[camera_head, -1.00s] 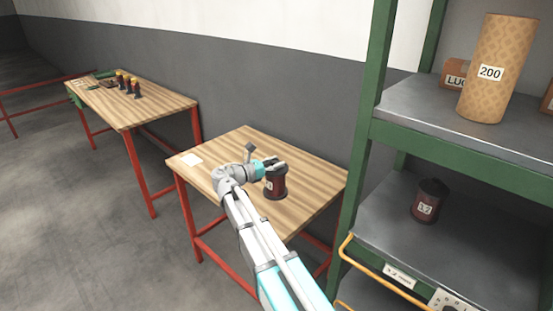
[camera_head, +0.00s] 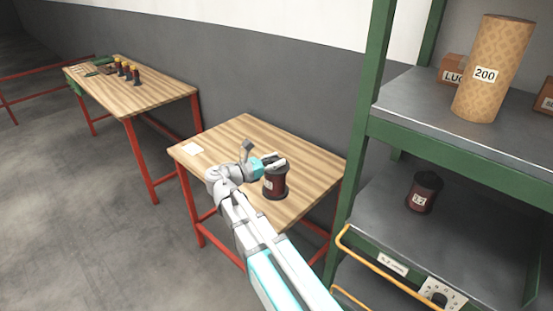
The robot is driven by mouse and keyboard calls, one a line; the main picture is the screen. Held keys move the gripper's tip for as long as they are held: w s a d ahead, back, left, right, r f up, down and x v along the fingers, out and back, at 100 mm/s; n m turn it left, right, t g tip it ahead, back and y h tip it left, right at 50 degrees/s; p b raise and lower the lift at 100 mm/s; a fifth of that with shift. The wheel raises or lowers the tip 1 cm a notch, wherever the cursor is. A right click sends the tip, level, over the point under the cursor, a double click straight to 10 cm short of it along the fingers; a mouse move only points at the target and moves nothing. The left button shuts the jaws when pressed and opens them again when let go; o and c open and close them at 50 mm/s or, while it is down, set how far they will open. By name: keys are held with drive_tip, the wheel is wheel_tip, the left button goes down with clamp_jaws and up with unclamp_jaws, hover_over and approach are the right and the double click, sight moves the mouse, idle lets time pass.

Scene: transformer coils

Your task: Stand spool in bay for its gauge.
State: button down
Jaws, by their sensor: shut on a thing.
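A dark red-brown spool (camera_head: 276,185) with black flanges and a small pale label is upright at the wooden table (camera_head: 240,132). My gripper (camera_head: 277,163) is shut on its upper part from the left; I cannot tell whether the spool's base touches the tabletop. A similar spool (camera_head: 424,194) with a white label stands on the lower shelf of the green rack (camera_head: 375,225). The label there seems to read 1.2. A pale tag (camera_head: 393,264) on that shelf's front edge is too small to read surely.
The upper shelf (camera_head: 440,110) holds a tall cardboard tube (camera_head: 490,70) marked 200 and boxes (camera_head: 455,68). A yellow rail (camera_head: 375,260) runs along the rack's front. A second table (camera_head: 150,92) with several small items stands at left. A paper (camera_head: 193,149) lies on the near table.

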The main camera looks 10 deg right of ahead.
idle(0.4)
wheel_tip(320, 180, up, 21)
drive_tip(key=p, duration=2.1)
drive_tip(key=shift+a, duration=0.1)
